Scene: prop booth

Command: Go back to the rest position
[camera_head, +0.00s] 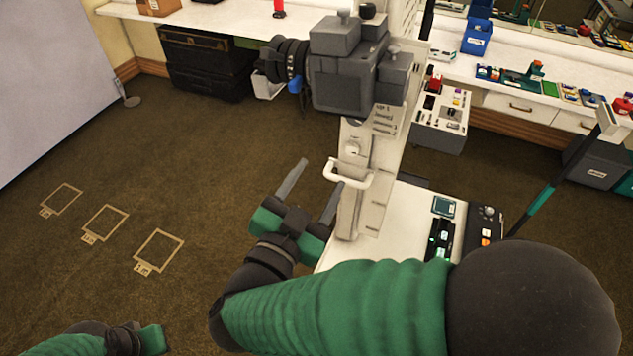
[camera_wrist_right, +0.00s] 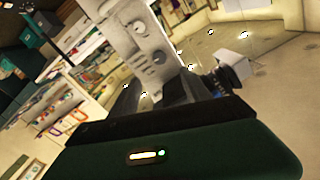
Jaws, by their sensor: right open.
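My right gripper (camera_head: 322,172) is open and empty in the head view. Its two grey fingers are apart and point up, just left of the white camera stand (camera_head: 378,165). One finger is near the stand's white handle (camera_head: 347,176); I cannot tell whether they touch. In the right wrist view, the green gripper housing (camera_wrist_right: 190,155) fills the bottom and nothing shows held. Part of my left gripper (camera_head: 152,340) shows at the lower left edge of the head view, with its fingers not visible.
A dark camera (camera_head: 345,75) tops the stand. The stand's white base (camera_head: 405,210) carries a small control panel (camera_head: 440,238). White counters (camera_head: 545,95) with props line the back. Three marked rectangles (camera_head: 105,222) lie on the open brown floor at left.

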